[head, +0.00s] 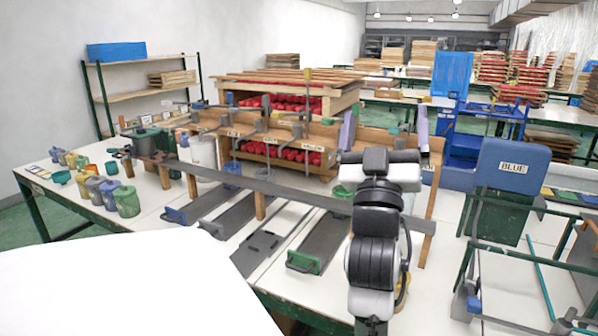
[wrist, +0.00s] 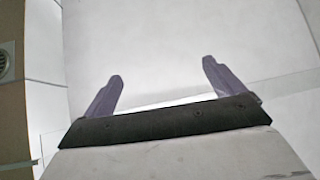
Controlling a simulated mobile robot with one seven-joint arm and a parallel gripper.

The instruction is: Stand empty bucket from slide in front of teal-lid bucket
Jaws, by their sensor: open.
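My gripper (head: 385,135) is raised above the right part of the long table, with its two purple fingers spread. In the wrist view my gripper (wrist: 162,72) is open and empty, facing a pale, blank surface. Several grey slides run down the table; the right one (head: 325,240) has a green-framed lower end. A small green item (head: 341,191) sits near its upper end, partly hidden; I cannot tell if it is the empty bucket. Small buckets stand at the table's left, including a green-teal one (head: 127,201); which has the teal lid is unclear.
A long grey rail (head: 275,188) on wooden posts crosses above the slides. A wooden rack (head: 285,125) with red items stands behind. A white pail (head: 203,152) stands left of it. A blue BLUE-labelled panel (head: 513,166) and metal frames are at the right.

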